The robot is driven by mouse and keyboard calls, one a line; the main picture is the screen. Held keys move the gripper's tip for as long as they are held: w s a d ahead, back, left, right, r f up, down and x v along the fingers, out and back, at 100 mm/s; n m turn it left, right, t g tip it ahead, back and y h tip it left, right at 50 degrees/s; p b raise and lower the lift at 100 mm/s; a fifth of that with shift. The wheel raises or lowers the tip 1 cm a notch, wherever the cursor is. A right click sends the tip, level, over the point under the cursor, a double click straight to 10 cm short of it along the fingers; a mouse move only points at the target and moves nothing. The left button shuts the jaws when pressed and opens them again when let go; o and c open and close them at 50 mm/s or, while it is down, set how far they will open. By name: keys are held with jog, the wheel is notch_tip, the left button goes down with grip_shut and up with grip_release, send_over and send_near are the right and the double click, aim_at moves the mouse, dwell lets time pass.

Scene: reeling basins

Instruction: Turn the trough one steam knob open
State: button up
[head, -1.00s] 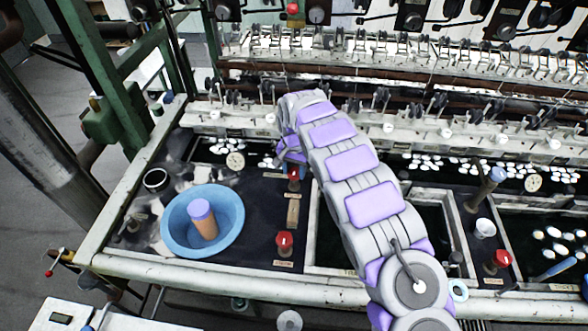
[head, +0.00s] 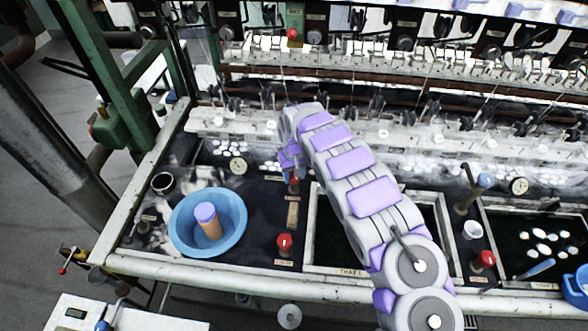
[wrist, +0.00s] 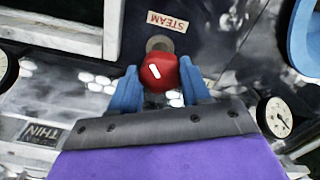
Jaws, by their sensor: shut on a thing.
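The red steam knob (wrist: 160,72) with a white mark on its top is in the middle of the wrist view, beside a label (wrist: 168,21) reading STEAM. My gripper (wrist: 160,88) has one blue finger on each side of the knob and is shut on it. The white mark lies slanted in the wrist view. In the head view the same knob (head: 294,185) shows partly at the end of my arm, and my gripper (head: 290,160) is mostly hidden behind the wrist.
A second red knob (head: 284,243) stands nearer the front edge. A blue basin (head: 241,225) holding an orange-brown cylinder with a purple top (head: 208,222) sits to the left. A dial gauge (head: 238,166) lies behind. A dark trough (head: 335,245) is under my arm.

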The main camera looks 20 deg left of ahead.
jog(key=n+p, duration=0.3)
jog(key=n, duration=0.2)
jog(key=shift+r+n, duration=0.1)
jog(key=shift+n, duration=0.2)
jog(key=shift+w+n+p, duration=0.1)
jog(key=shift+n+p, duration=1.05)
jog(key=shift+n, duration=1.15)
jog(key=o, duration=1.1)
jog(key=shift+c, duration=0.2)
notch_tip(320, 180, up, 17)
jog(key=shift+p, duration=0.4)
